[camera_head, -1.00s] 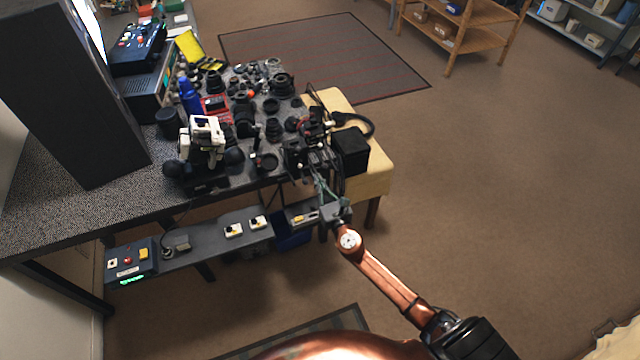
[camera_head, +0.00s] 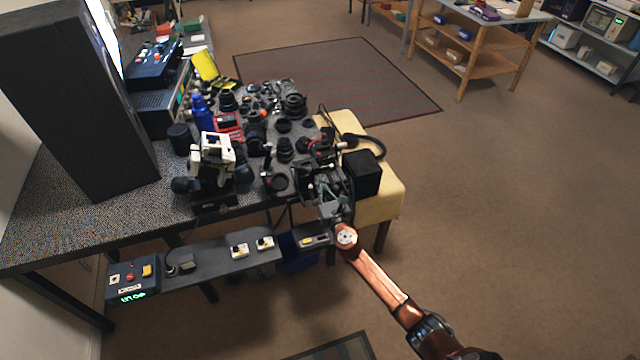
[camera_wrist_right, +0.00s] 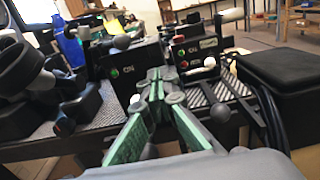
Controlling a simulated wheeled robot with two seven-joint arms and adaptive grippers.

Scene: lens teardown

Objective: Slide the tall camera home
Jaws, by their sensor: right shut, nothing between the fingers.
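My right gripper (camera_head: 325,190) is at the front right edge of the table, beside a cluster of black devices (camera_head: 318,165). In the right wrist view its green-padded fingers (camera_wrist_right: 160,80) are shut with nothing between them. I cannot tell for certain which is the tall camera, or whether the fingers touch either housing. My left gripper is not in view.
A black case (camera_head: 362,172) sits on the cream stool (camera_head: 385,205) just right of the gripper. Many dark lenses and a white device (camera_head: 213,160) crowd the table (camera_head: 60,215). A low shelf (camera_head: 205,262) is below. The floor at right is clear.

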